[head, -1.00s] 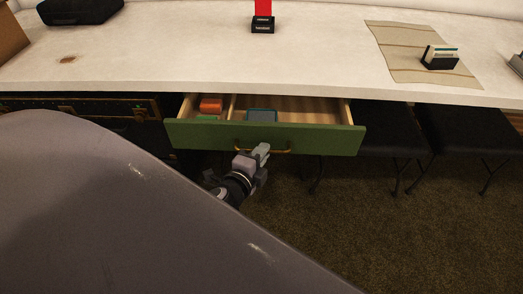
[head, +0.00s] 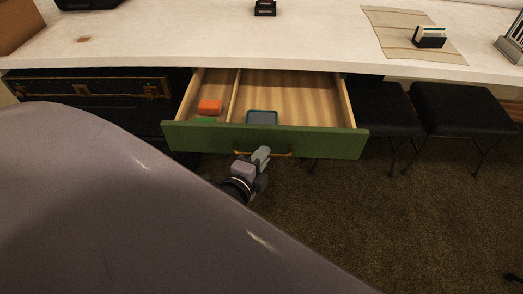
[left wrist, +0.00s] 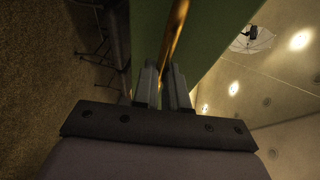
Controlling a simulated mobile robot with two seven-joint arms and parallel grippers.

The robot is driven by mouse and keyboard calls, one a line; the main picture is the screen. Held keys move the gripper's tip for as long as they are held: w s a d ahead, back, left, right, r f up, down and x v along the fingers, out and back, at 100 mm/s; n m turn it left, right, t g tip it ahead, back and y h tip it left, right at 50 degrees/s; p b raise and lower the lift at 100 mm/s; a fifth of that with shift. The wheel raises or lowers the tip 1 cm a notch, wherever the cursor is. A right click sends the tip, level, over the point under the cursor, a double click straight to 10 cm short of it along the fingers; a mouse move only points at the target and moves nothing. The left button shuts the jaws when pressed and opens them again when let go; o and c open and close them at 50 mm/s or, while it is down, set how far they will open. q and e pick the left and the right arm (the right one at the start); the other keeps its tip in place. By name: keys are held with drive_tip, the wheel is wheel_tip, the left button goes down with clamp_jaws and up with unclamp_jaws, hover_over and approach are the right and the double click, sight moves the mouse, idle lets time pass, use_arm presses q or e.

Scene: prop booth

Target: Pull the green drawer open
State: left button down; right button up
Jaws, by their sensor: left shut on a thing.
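The green drawer (head: 310,142) stands well out from under the white counter, its inside showing from above. A brass bar handle (head: 276,155) runs along its front; it also shows in the left wrist view (left wrist: 176,35). My left gripper (head: 261,156) is at the handle's middle, shut on it. In the left wrist view the two fingers of my left gripper (left wrist: 166,88) close around the bar, with the green front behind. My right gripper is not in view.
The drawer holds an orange block (head: 210,106), a green item and a blue-rimmed tray (head: 262,118). Black stools (head: 462,110) stand at right, a dark trunk (head: 95,88) at left. Open carpet (head: 400,230) lies in front.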

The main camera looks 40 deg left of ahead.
use_arm(q)
drive_tip(key=shift+s+d, duration=0.15)
drive_tip(key=shift+s, duration=0.1)
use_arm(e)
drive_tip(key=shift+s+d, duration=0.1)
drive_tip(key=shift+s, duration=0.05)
use_arm(q)
drive_tip(key=c, duration=1.2)
unclamp_jaws()
drive_tip(key=shift+o, duration=0.2)
drive_tip(key=shift+s, duration=0.1)
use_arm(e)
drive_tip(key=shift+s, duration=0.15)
